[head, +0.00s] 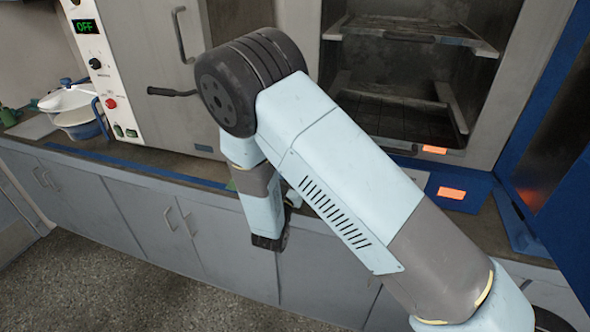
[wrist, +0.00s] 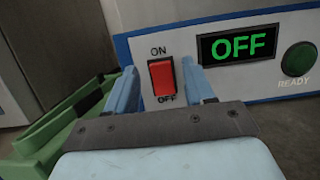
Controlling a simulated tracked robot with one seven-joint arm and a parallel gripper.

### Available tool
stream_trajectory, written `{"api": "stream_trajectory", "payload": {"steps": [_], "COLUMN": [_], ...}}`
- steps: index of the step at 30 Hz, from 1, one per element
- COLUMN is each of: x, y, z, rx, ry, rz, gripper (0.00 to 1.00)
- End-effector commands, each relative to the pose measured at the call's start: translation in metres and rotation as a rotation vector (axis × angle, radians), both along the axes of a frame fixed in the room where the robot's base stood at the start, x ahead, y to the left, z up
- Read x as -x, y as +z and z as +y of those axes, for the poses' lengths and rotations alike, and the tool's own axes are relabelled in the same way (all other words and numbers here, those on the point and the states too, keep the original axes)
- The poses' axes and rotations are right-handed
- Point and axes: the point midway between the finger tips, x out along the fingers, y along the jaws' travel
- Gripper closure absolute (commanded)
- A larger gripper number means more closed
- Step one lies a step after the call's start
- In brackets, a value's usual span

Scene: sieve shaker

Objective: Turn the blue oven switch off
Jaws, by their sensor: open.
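In the wrist view, a red rocker switch (wrist: 161,77) is set in a pale panel with a blue border (wrist: 125,48). ON is printed above the switch and OFF below it. The display (wrist: 238,45) beside it reads OFF in green. My gripper (wrist: 160,84) is open, with one light blue finger on each side of the switch. I cannot tell whether the fingers touch the panel. In the head view, a blue-framed oven (head: 465,207) stands open at the right, with racks inside. My arm hides the switch and the fingers there.
A green READY button (wrist: 299,58) is right of the display. A green object (wrist: 45,140) lies close to the left finger.

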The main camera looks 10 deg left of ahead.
Motion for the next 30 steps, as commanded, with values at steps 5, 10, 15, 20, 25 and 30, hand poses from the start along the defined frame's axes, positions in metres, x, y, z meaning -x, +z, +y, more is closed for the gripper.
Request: {"api": "stream_trajectory", "payload": {"steps": [5,10,15,20,25,30], "x": [0.028,0.061,0.091,0.111,0.121,0.123], "y": [-0.009,-0.020,-0.029,-0.035,-0.038,-0.039], "z": [0.003,0.006,0.008,0.009,0.010,0.010], "rx": [0.003,0.004,0.002,0.003,0.001,0.001], "ry": [0.004,0.004,0.003,0.002,0.002,0.001], "rz": [0.002,0.002,0.002,0.001,0.001,0.001], "gripper": [0.47,0.47,0.47,0.47,0.47,0.47]}}
